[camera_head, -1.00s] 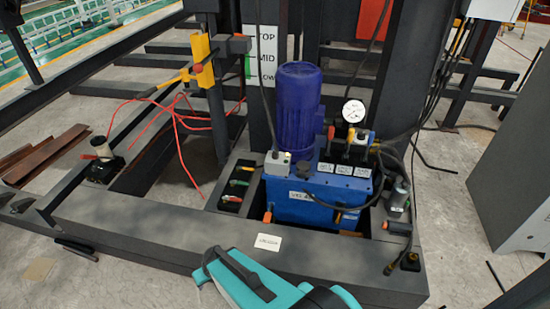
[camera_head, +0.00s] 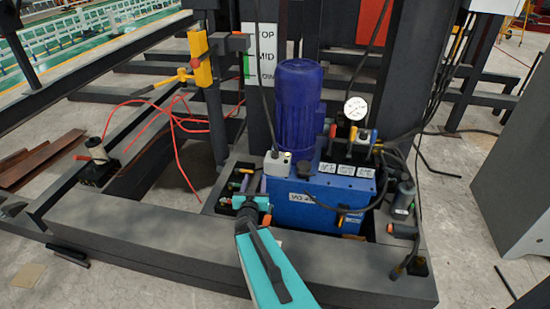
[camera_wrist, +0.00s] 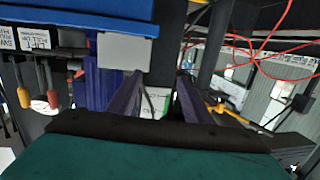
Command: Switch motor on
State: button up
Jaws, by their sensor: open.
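The motor (camera_head: 299,108) is an upright dark-blue ribbed cylinder on a blue tank (camera_head: 300,205). A small pale grey box (camera_head: 277,163), likely its switch box, sits at the motor's lower left. My gripper (camera_head: 250,182) is at the end of my teal arm, just left of the tank and a little below the grey box. Its two purple fingers are apart with nothing visible between them in the wrist view (camera_wrist: 143,82). I cannot see any contact with the box.
A pressure gauge (camera_head: 356,108) and valves stand right of the motor. Red hoses (camera_head: 180,150) hang from a yellow bracket (camera_head: 201,62) at the left. Coloured-handled levers (camera_wrist: 38,100) show at left in the wrist view. A dark steel frame (camera_head: 150,235) surrounds the unit.

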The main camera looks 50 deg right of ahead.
aim_at(274, 156)
jog(key=s+d+r, duration=0.1)
jog(key=s+d+m+h, duration=0.1)
jog(key=s+d+r+g+h, duration=0.1)
jog(key=d, duration=0.1)
jog(key=shift+s+r+m, duration=0.1)
jog(key=shift+r+m, duration=0.2)
jog(key=shift+r, duration=0.05)
jog(key=shift+d+f+b, duration=0.15)
jog(key=shift+d+b, duration=0.05)
jog(key=shift+b, duration=0.45)
jog(key=w+d+b, duration=0.1)
jog(key=b, duration=0.2)
jog(key=w+d+b, duration=0.1)
jog(key=d+b, duration=0.1)
jog(key=b, duration=0.1)
jog(key=shift+g+h+b, duration=0.3)
jog(key=shift+b, duration=0.05)
jog(key=b+x, duration=0.1)
jog(key=b, duration=0.3)
jog(key=shift+w+d, duration=0.2)
jog(key=shift+b+x, duration=1.05)
jog(key=shift+x, duration=3.1)
